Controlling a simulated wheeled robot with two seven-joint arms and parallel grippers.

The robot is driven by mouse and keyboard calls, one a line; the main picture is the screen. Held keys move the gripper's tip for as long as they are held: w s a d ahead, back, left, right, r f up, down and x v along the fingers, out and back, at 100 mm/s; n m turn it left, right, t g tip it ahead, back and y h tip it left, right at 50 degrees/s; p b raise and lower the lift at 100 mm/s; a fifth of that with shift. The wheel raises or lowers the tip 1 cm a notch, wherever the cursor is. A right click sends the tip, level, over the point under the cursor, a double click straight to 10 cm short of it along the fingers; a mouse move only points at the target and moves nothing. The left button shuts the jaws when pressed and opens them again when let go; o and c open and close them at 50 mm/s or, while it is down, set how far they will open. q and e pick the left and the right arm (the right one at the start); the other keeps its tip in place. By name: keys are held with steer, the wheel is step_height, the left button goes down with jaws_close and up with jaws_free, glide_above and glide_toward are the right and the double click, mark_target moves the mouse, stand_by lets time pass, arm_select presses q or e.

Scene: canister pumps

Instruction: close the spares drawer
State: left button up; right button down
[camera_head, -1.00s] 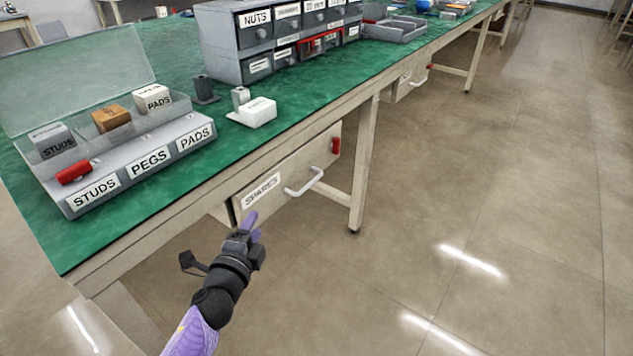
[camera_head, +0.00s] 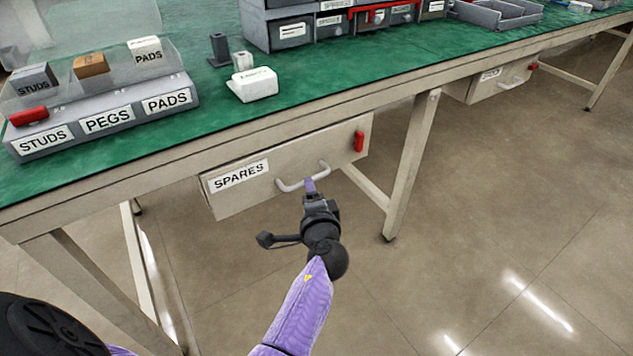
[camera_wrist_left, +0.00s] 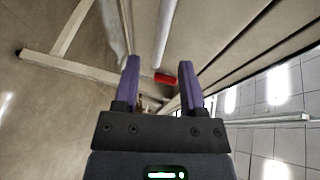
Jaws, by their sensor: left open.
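The spares drawer (camera_head: 240,198) hangs under the green bench, with a "SPARES" label at its left and a red tab (camera_head: 359,141) at its right. Its front stands out a little from the bench, and its left side shows. Its pale bar handle (camera_head: 289,187) sticks out from the front. My left gripper (camera_head: 310,186) is at the handle's front, its purple fingers overlapping it in the head view; contact cannot be told. In the left wrist view the two fingers (camera_wrist_left: 160,82) are apart, with a red piece (camera_wrist_left: 165,78) beyond them. My right gripper is out of view.
A bench leg (camera_head: 411,165) stands right of the drawer. A second drawer (camera_head: 490,83) is farther right. On the green top (camera_head: 300,95) are a labelled bin rack (camera_head: 105,122), a white block (camera_head: 252,84) and a drawer cabinet (camera_head: 290,32). The floor in front is clear.

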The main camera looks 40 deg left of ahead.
arm_select(q)
steer(key=x, duration=0.2)
steer(key=b+x, duration=0.1)
steer(key=x, duration=0.1)
steer(key=shift+w+a+f, duration=0.15)
steer(key=shift+a+f, duration=0.05)
steer(key=shift+f, duration=0.05)
steer(key=shift+w+a+r, duration=0.1)
steer(key=shift+w+a, duration=0.1)
steer(key=shift+w, duration=0.05)
jaws_close()
stand_by(0.4)
stand_by(0.5)
